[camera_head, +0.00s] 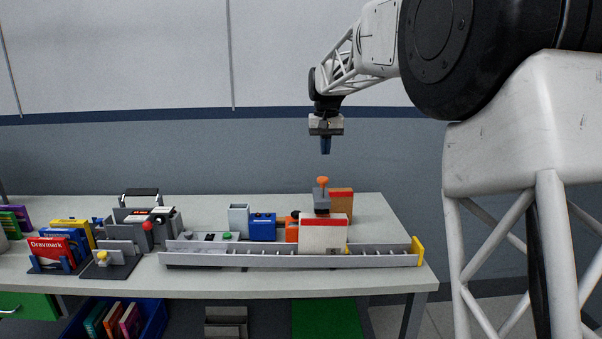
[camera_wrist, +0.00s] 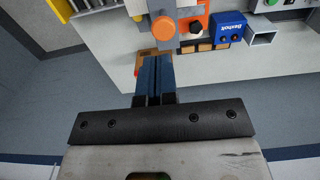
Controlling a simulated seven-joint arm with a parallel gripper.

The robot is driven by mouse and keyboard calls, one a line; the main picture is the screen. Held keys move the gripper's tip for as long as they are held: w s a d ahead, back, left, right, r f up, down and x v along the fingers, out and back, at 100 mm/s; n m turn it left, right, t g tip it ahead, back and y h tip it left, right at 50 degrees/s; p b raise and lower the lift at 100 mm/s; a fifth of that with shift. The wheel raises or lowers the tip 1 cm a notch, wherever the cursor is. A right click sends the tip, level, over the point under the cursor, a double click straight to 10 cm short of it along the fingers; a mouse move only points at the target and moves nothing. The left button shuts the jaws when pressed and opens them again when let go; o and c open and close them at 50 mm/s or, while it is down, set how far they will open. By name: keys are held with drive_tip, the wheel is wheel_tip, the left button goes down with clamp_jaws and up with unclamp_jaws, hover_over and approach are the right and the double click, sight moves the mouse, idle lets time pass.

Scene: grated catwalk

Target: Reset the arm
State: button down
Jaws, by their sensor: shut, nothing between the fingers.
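My gripper (camera_head: 326,146) is shut and empty. It hangs pointing down in the air above the back right part of the table, against the grey wall. In the wrist view its blue fingers (camera_wrist: 155,78) lie close together with nothing between them. Below it stands a grey device with an orange knob (camera_head: 322,181), apart from the fingers. The knob also shows in the wrist view (camera_wrist: 163,28). My arm reaches in from the upper right.
A long grey rail (camera_head: 270,256) with a yellow end (camera_head: 417,250) runs along the table front. Books (camera_head: 60,250) are at left. The table's back right (camera_head: 375,215) is clear.

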drive_tip(key=s+d+f+t, duration=0.1)
drive_tip(key=s+d, duration=0.2)
drive_tip(key=s, duration=1.1)
drive_tip(key=s+d, duration=0.3)
drive_tip(key=s, duration=1.1)
drive_tip(key=s+f, duration=0.4)
drive_tip(key=s, duration=0.5)
drive_tip(key=s+d+f+t, duration=0.1)
drive_tip(key=s+f, duration=0.4)
drive_tip(key=s, duration=0.4)
drive_tip(key=s+d+f, duration=0.1)
drive_tip(key=s+f, duration=0.3)
drive_tip(key=s, duration=0.4)
drive_tip(key=shift+s+f+t, duration=0.3)
drive_tip(key=shift+s+f, duration=0.1)
